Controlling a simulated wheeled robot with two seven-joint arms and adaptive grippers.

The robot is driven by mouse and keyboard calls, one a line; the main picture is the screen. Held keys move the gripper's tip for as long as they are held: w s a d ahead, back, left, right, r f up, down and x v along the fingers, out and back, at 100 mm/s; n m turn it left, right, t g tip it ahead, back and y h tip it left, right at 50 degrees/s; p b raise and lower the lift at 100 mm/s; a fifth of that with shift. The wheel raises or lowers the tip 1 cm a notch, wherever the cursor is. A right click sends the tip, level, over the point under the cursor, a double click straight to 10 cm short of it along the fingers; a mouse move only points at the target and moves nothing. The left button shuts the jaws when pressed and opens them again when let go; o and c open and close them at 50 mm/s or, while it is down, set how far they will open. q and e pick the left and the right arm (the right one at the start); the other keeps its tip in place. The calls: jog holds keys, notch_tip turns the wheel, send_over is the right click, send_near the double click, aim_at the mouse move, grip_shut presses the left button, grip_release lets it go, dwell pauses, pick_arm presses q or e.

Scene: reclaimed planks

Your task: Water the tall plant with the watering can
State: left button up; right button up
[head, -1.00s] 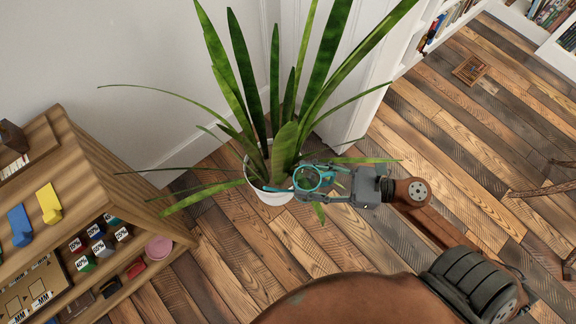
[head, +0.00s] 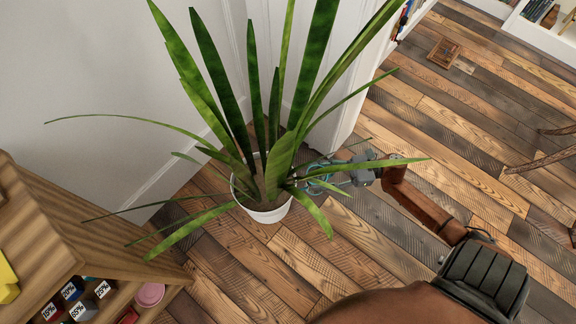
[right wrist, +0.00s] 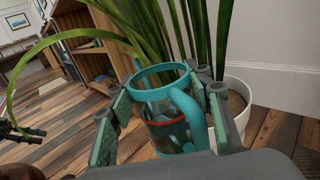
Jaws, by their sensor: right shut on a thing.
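The tall plant (head: 272,160) with long green leaves stands in a white pot (head: 268,212) on the floor by the wall. The pot also shows in the right wrist view (right wrist: 240,100), just behind the can. The watering can has a teal rim and handle and a clear body; in the right wrist view the can (right wrist: 165,115) sits between the fingers of my right gripper (right wrist: 160,105). My right gripper is shut on it. In the head view the can (head: 320,178) is beside the pot's right side, partly hidden by leaves, so its spout tip is unclear.
A wooden shelf (head: 75,235) with small coloured items stands at the lower left. The white wall (head: 110,80) and a door frame are behind the plant. Plank floor (head: 450,130) is open to the right, with dark curved legs at the right edge.

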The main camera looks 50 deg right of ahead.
jog(key=w+d+f+m+t+h, duration=0.1)
jog(key=d+f+t+h, duration=0.1)
jog(key=d+f, duration=0.8)
jog(key=shift+w+d+f+m, duration=0.2)
jog(key=shift+d+f+m, duration=0.1)
jog(key=shift+f, duration=0.65)
jog(key=shift+a, duration=0.1)
jog(key=shift+w+a+r+n+g+h, duration=0.35)
jog(key=shift+a+r+g+h, duration=0.25)
jog(key=shift+a+r, duration=0.15)
jog(key=shift+w+a+r+n+g+h, duration=0.25)
jog(key=shift+a+r+n+g+h, duration=0.1)
jog(key=shift+a+r+g+h, duration=0.4)
jog(key=shift+r, duration=0.2)
jog(key=shift+w+a+r, duration=0.15)
jog(key=shift+a+r, duration=0.1)
jog(key=shift+r, duration=0.15)
jog(key=shift+a+r+g, duration=0.2)
jog(key=shift+r+g, duration=0.05)
jog(key=shift+r, duration=0.05)
